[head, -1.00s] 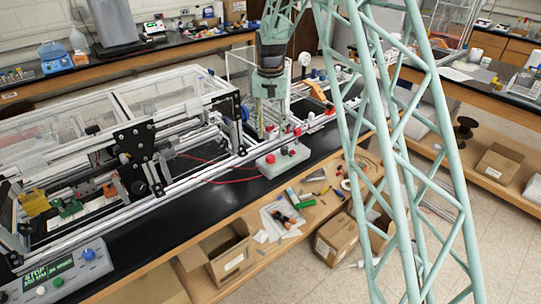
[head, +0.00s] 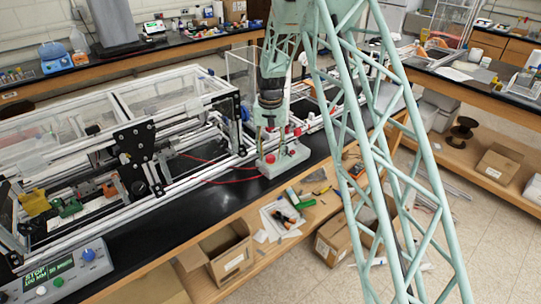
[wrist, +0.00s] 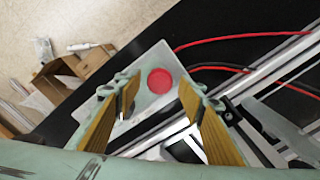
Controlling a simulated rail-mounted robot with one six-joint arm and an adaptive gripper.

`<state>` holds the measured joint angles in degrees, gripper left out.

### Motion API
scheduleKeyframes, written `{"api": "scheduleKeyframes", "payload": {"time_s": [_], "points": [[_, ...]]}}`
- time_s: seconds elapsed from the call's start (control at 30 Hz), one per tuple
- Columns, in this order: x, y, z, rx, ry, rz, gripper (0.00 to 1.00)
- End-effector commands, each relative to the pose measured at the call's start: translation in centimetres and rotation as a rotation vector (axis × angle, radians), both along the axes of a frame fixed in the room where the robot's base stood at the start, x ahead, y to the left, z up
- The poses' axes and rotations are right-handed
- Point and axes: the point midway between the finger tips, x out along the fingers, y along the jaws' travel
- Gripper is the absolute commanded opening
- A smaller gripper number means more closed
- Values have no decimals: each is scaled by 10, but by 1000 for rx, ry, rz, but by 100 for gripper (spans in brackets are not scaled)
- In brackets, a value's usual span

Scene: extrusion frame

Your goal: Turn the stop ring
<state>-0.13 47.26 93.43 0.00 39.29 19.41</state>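A round red cap (wrist: 160,81) sits on a pale grey box (wrist: 150,57) in the wrist view. In the head view the red cap (head: 270,158) is at the box's left end. The box (head: 288,163) stands at the front edge of the black bench. Another red part (head: 297,132) shows towards the box's far side. I cannot tell for sure which part is the stop ring. My gripper (head: 270,139) points down over the box. In the wrist view my gripper (wrist: 160,98) is open and empty, its yellow-padded fingers on either side of the cap.
A large frame of metal extrusions (head: 135,160) fills the bench to the left. Red cables (head: 228,181) run from the box towards it. A console (head: 80,277) with a green "STOP" display and blue knob stands front left. Tools and boxes lie on the lower shelf.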

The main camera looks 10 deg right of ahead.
Motion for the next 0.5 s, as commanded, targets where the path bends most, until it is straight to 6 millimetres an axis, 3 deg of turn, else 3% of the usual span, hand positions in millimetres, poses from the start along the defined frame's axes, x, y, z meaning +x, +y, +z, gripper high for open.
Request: {"api": "scheduleKeyframes", "payload": {"time_s": [0.4,0.5], "points": [[0,0,-4,0,0,0,37],[0,0,-4,0,0,0,28]]}}
